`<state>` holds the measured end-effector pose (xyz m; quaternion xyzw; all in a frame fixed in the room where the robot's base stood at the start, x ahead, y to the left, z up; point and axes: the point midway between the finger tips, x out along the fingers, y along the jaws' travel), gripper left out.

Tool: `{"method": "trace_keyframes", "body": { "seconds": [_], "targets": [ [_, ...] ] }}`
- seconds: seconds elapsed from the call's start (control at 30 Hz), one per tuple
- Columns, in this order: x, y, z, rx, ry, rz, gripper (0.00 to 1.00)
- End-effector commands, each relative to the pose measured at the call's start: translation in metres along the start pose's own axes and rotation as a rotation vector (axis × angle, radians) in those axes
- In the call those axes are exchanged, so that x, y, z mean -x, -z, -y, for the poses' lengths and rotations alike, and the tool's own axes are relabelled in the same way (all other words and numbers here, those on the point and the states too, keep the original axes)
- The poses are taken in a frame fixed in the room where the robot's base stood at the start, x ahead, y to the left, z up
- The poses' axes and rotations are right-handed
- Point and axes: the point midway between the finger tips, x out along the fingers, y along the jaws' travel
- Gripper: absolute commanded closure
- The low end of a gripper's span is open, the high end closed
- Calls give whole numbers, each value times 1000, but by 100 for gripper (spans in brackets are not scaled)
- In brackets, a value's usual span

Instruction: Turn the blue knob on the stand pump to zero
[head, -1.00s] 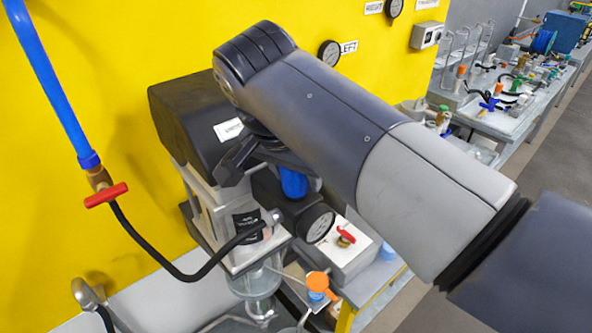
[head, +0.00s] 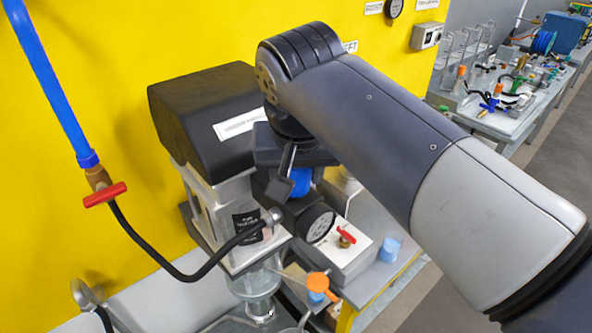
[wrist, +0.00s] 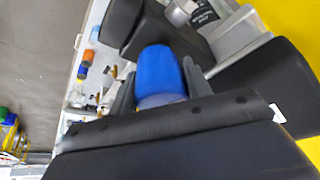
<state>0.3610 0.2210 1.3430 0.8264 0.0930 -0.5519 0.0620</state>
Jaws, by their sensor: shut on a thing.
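The stand pump (head: 205,110) has a black top housing with a white label and stands against the yellow wall. Its blue knob (head: 301,182) sits on a black block on the pump's right side, above a round gauge (head: 318,223). My gripper (head: 291,180) comes down over the knob and partly covers it. In the wrist view the blue knob (wrist: 160,75) lies between the two dark fingers of my gripper (wrist: 158,84), which are shut on it. The knob's markings cannot be seen.
A blue pipe (head: 50,85) with a red-handled valve (head: 105,195) and black hose runs left of the pump. A grey box with a red switch (head: 346,236) is close below the gripper. A blue cup (head: 389,250) stands right of it. An orange knob (head: 318,282) is lower.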

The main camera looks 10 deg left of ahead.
Motion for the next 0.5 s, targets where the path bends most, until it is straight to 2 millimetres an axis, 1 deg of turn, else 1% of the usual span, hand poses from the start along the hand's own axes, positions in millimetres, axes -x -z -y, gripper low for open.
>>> {"method": "trace_keyframes", "body": {
  "seconds": [0.5],
  "targets": [
    [1,1,-1,449,188,-1,76]
  ]
}}
